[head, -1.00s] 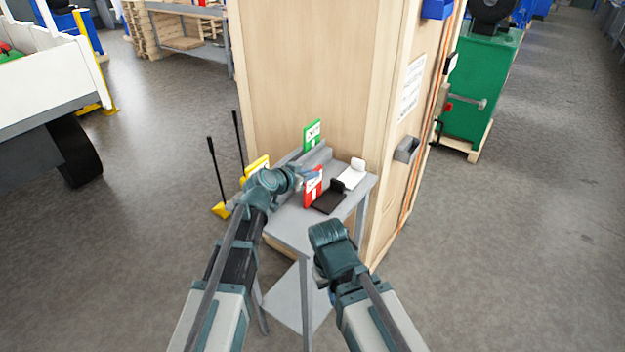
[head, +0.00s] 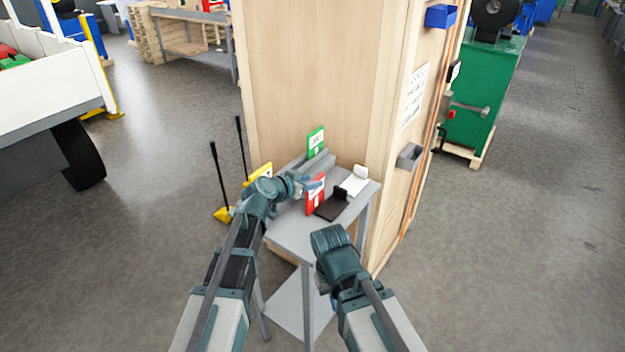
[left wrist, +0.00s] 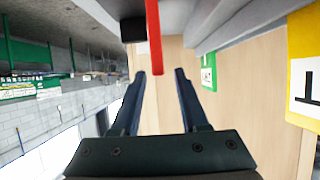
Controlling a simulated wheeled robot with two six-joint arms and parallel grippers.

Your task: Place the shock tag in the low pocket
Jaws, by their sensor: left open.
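A red tag (head: 315,195) stands upright on a small grey table (head: 290,235). A green tag (head: 316,142) stands at the back and a yellow tag (head: 259,172) at the left. I cannot tell by print which is the shock tag. My left gripper (head: 312,184) is open at the red tag. In the left wrist view the red tag (left wrist: 154,38) is edge-on, in line with the gap between the open fingers (left wrist: 160,74). A grey pocket (head: 410,156) sits low on the wooden crate's right side; a blue pocket (head: 440,16) is higher. My right gripper (head: 324,284) is mostly hidden by its arm.
A black holder (head: 331,207) and a white holder (head: 354,182) lie on the table right of the red tag. The tall wooden crate (head: 310,70) stands right behind the table. A green machine (head: 480,95) stands beyond it. The floor at right is clear.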

